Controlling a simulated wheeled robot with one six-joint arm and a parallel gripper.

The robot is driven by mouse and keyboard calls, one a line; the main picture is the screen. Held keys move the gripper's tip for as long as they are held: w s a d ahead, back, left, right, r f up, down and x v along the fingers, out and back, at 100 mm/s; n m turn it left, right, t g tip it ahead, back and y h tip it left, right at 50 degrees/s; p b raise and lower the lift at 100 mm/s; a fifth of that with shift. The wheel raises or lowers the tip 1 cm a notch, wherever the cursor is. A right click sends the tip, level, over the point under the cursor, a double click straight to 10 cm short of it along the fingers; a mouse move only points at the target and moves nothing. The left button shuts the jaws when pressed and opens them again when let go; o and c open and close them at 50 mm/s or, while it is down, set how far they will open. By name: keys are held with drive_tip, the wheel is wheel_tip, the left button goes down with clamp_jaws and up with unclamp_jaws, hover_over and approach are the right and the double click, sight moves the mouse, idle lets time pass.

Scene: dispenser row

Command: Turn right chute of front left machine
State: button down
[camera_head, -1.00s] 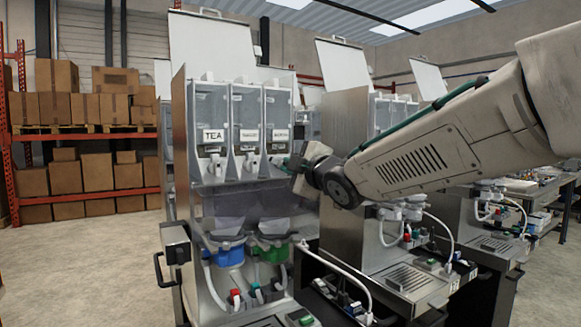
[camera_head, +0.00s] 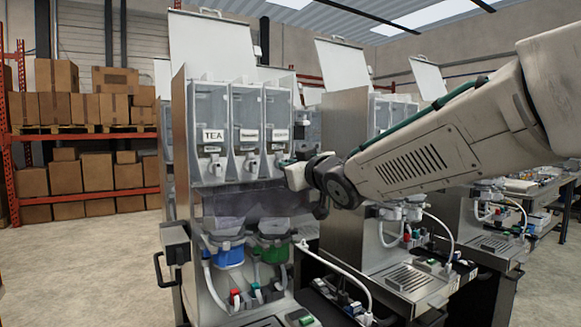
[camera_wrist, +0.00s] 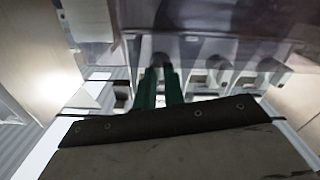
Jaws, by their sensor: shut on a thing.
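The front left machine (camera_head: 180,130) has three clear canisters in a row, the left one labelled TEA, each with a pale chute low on its front. The right chute (camera_head: 279,161) is at the canister nearest my arm, partly hidden by my gripper (camera_head: 285,163). In the wrist view, my gripper's green fingers (camera_wrist: 160,86) are close together around the grey end of the chute (camera_wrist: 160,63). They are shut on it. The other two chutes show beside it, the middle one (camera_wrist: 215,74) and the left one (camera_wrist: 268,72).
Blue (camera_head: 229,257) and green (camera_head: 274,253) funnel parts hang below the canisters. An open lid (camera_head: 213,42) stands above the machine. A second machine (camera_head: 345,130) stands close on the right, behind my arm. Clear floor (camera_head: 85,265) lies to the left.

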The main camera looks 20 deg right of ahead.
drive_tip(key=shift+f+m, duration=0.1)
drive_tip(key=shift+m, duration=1.2)
drive_tip(key=c, duration=1.5)
unclamp_jaws()
drive_tip(key=v, duration=0.7)
drive_tip(key=shift+s+d, duration=0.1)
drive_tip(key=shift+s, duration=0.3)
